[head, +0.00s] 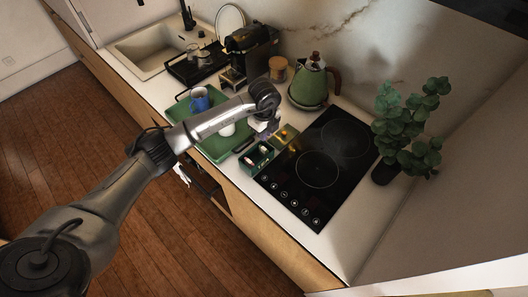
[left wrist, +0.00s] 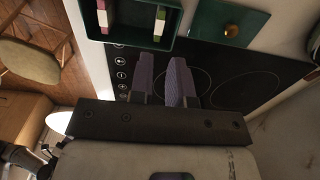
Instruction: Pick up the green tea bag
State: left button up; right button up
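An open dark green box (head: 246,168) stands at the counter's edge beside the hob and holds small packets. In the left wrist view the box (left wrist: 135,42) is at the top. One packet (left wrist: 161,22) in it shows green and white; another (left wrist: 102,17) shows pink, white and green. My left gripper (head: 266,134) is above the counter close to the box. In the left wrist view its two fingers (left wrist: 163,84) stand apart with nothing between them, below the box in the picture. My right gripper is out of view.
A green lid with a knob (head: 284,135) lies beside the box. A green tray (head: 214,151) with a blue mug (head: 199,99) is to the left. The hob (head: 318,168) is to the right, a green kettle (head: 309,82) behind. A plant (head: 405,125) stands far right.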

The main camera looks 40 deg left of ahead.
aim_at(264, 148)
pick_arm(q)
jog(key=shift+f, duration=4)
jog(key=shift+c, duration=0.4)
grip_shut()
